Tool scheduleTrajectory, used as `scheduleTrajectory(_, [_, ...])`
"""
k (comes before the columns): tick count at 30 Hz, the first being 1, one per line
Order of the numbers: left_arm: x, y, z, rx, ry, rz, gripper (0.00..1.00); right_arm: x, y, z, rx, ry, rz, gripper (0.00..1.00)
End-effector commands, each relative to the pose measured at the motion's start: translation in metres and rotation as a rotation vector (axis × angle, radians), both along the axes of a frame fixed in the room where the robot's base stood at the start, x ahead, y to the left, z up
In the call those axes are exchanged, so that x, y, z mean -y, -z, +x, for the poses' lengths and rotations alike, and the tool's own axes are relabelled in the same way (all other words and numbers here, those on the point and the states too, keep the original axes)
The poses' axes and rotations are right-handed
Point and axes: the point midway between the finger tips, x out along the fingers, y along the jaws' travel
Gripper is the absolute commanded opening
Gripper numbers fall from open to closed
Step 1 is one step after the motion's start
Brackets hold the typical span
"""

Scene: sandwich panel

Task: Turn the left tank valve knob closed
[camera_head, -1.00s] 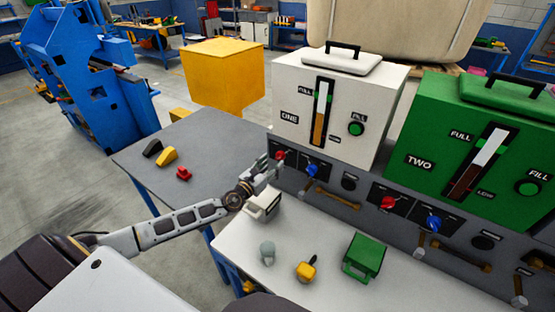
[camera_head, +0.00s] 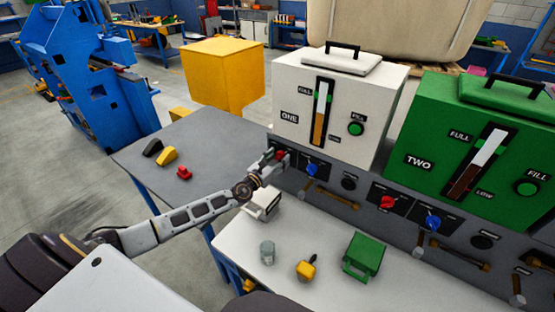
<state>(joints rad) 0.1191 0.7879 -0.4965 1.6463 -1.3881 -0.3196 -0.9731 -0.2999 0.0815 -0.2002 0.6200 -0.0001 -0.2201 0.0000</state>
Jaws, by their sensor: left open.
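The white tank labelled ONE (camera_head: 340,105) stands on the left of the grey panel. Its red knob (camera_head: 280,154) is at the panel's left end and is partly covered by my left gripper (camera_head: 272,158). The gripper is open, with its fingers at the knob; I cannot tell whether they touch it. A blue knob (camera_head: 311,170) sits just to the right. The green tank labelled TWO (camera_head: 420,135) stands further right, with its own red knob (camera_head: 389,203) and blue knob (camera_head: 432,222). My right gripper is not in view.
On the white worktop (camera_head: 310,285) are a white box (camera_head: 262,205), a glass jar (camera_head: 267,252), a yellow object (camera_head: 306,270) and a green container (camera_head: 362,257). Small black, yellow and red pieces (camera_head: 184,173) lie on the grey table (camera_head: 205,150). A brass pipe runs below the panel knobs.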

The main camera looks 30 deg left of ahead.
Motion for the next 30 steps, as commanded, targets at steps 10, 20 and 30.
scheduleTrajectory(10, [0.0, 0.0, 0.0, 0.0, 0.0, 0.0, 0.22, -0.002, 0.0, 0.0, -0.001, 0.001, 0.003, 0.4])
scheduleTrajectory(20, [0.0, 0.0, 0.0, -0.001, 0.0, -0.012, 0.1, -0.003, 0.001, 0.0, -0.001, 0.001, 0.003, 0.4])
scheduleTrajectory(30, [0.001, 0.001, 0.0, -0.018, 0.001, -0.137, 0.1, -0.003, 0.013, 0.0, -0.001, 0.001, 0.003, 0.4])
